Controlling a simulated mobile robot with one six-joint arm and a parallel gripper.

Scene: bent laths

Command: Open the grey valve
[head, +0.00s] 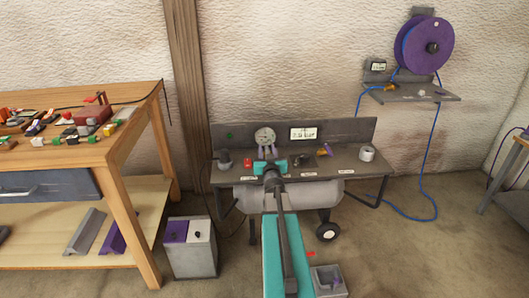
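My gripper (268,151) is in front of the grey compressor unit's panel, below the round gauge (265,136). Its two pale fingers look apart, with nothing clear between them. Several small fittings stand on the unit's shelf. A grey knob-like fitting (224,159) is at the left end, and a small dark grey fitting (302,160) is right of my gripper. A grey piece (421,92) also sits on the wall shelf at the right. I cannot tell which of these is the grey valve, or how any valve is turned.
A purple hose reel (425,44) hangs at the upper right, with blue hose running to the floor. A cluttered wooden workbench (115,150) stands left.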

